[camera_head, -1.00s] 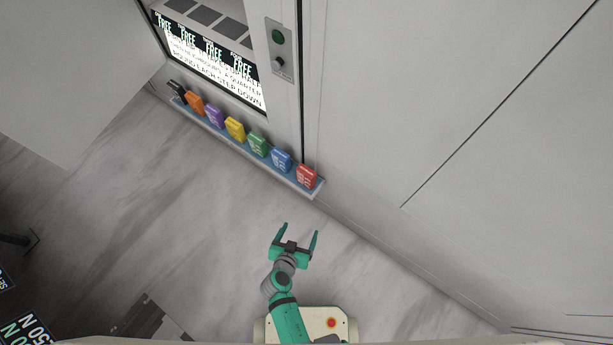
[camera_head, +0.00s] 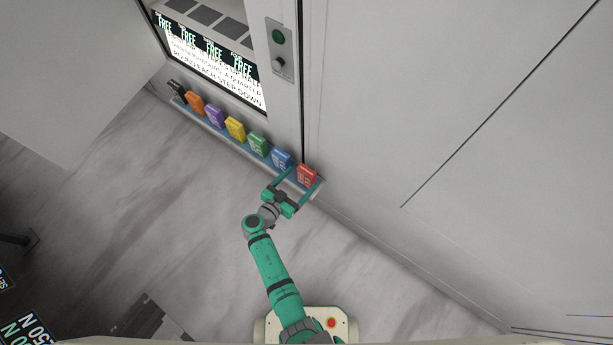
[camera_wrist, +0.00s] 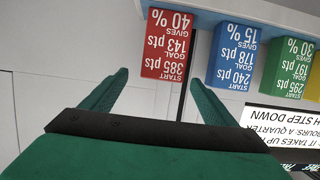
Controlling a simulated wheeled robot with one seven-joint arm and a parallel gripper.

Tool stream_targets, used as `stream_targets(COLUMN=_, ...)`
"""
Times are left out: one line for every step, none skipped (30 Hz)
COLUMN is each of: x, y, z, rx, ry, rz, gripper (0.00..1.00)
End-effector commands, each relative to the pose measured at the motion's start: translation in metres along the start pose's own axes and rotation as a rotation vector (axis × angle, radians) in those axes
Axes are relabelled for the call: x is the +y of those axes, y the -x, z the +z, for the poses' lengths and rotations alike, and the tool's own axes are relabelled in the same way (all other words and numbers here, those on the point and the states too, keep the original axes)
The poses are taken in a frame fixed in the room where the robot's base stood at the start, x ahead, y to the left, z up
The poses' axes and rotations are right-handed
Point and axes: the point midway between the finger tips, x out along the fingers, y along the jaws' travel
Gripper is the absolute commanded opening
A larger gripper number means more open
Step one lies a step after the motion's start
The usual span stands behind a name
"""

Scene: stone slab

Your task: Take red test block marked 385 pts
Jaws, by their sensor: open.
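The red test block (camera_head: 307,175) stands at the right end of a narrow shelf. In the wrist view the red block (camera_wrist: 168,44) shows upside-down text reading START 385 pts, GOAL 143 pts, GIVES 40%. My gripper (camera_head: 299,176) is open, with its fingers reaching toward the red block at the shelf's end. In the wrist view my gripper (camera_wrist: 157,80) has its fingers spread, with the red block beyond the tips and between their lines. I cannot tell whether a finger touches the block. Nothing is held.
Next to the red block is a blue block (camera_head: 282,159), close to one finger. Green (camera_head: 258,145), yellow, purple, orange and black blocks follow along the shelf (camera_head: 225,137). A lit screen (camera_head: 215,65) and a button panel (camera_head: 279,48) are behind. Floor in front is clear.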

Motion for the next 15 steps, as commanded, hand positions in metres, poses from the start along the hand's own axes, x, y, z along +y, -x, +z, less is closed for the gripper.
stream_targets(x=0.0, y=-0.003, z=0.0, rx=0.0, ry=0.0, rz=0.001, gripper=0.8)
stream_targets(x=0.001, y=-0.004, z=0.0, rx=0.0, ry=0.0, rz=0.001, gripper=0.8)
stream_targets(x=0.001, y=-0.006, z=0.0, rx=0.0, ry=0.0, rz=0.001, gripper=0.8)
stream_targets(x=0.0, y=-0.008, z=0.0, rx=0.0, ry=0.001, rz=0.001, gripper=0.8)
stream_targets(x=0.0, y=-0.011, z=0.001, rx=-0.001, ry=0.001, rz=0.001, gripper=0.8)
stream_targets(x=-0.001, y=-0.015, z=0.001, rx=-0.001, ry=0.001, rz=0.001, gripper=0.8)
stream_targets(x=-0.002, y=-0.018, z=0.001, rx=-0.001, ry=0.0, rz=0.0, gripper=0.8)
stream_targets(x=-0.003, y=-0.023, z=0.002, rx=-0.001, ry=0.0, rz=0.001, gripper=0.8)
stream_targets(x=-0.003, y=-0.029, z=0.002, rx=-0.001, ry=-0.001, rz=0.002, gripper=0.8)
stream_targets(x=-0.004, y=-0.034, z=0.003, rx=-0.002, ry=0.0, rz=0.001, gripper=0.8)
stream_targets(x=-0.005, y=-0.038, z=0.003, rx=-0.001, ry=0.0, rz=0.001, gripper=0.8)
stream_targets(x=-0.004, y=-0.043, z=0.003, rx=-0.001, ry=0.001, rz=0.002, gripper=0.8)
stream_targets(x=-0.004, y=-0.046, z=0.003, rx=-0.001, ry=0.001, rz=0.001, gripper=0.8)
stream_targets(x=-0.004, y=-0.049, z=0.003, rx=-0.001, ry=0.0, rz=0.001, gripper=0.8)
stream_targets(x=-0.004, y=-0.053, z=0.003, rx=-0.002, ry=0.0, rz=0.002, gripper=0.8)
